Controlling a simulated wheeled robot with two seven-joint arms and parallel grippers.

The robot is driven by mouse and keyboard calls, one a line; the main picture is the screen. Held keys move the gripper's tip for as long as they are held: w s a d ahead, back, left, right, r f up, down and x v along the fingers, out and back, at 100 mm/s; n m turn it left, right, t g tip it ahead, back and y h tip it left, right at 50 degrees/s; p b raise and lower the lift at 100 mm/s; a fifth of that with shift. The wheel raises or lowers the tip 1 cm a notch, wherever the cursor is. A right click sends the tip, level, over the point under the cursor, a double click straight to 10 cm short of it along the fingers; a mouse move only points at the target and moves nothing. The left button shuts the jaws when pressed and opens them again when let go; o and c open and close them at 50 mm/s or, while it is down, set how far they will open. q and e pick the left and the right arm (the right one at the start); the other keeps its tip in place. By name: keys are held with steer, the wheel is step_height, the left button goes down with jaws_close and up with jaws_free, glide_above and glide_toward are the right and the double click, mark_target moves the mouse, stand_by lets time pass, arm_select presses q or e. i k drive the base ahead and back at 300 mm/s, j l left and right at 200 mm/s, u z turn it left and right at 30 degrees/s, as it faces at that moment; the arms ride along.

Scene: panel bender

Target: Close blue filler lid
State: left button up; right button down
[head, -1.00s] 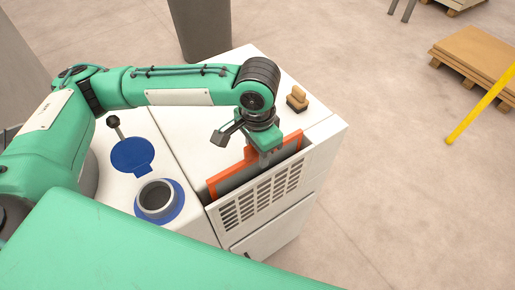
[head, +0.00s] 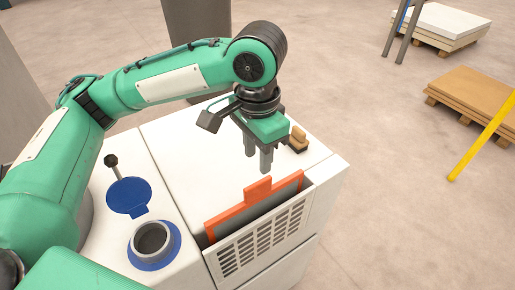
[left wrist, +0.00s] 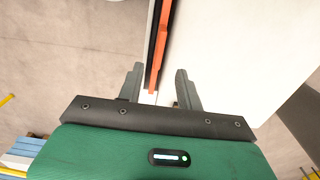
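The blue lid (head: 129,197) stands open behind the filler neck, its round face showing. The grey filler neck (head: 152,240) with a blue collar is open, its dark mouth uncovered. My left gripper (head: 259,163) is above the white cabinet top, to the right of the lid and over the orange-framed filter panel. Its two fingers are apart with nothing between them. The left wrist view also shows the gripper (left wrist: 158,85) open, with the orange frame edge beyond the fingers. My right gripper is not in view.
The orange-framed panel (head: 258,189) sits in a slot behind a slotted white grille (head: 262,240). A brush-like block with a wooden handle (head: 298,138) lies on the cabinet top. A dark-knobbed lever (head: 112,162) stands behind the lid. Pallets and a yellow bar (head: 482,137) are at the right.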

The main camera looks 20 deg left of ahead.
mark_target(131, 195)
steer(key=k, duration=1.5)
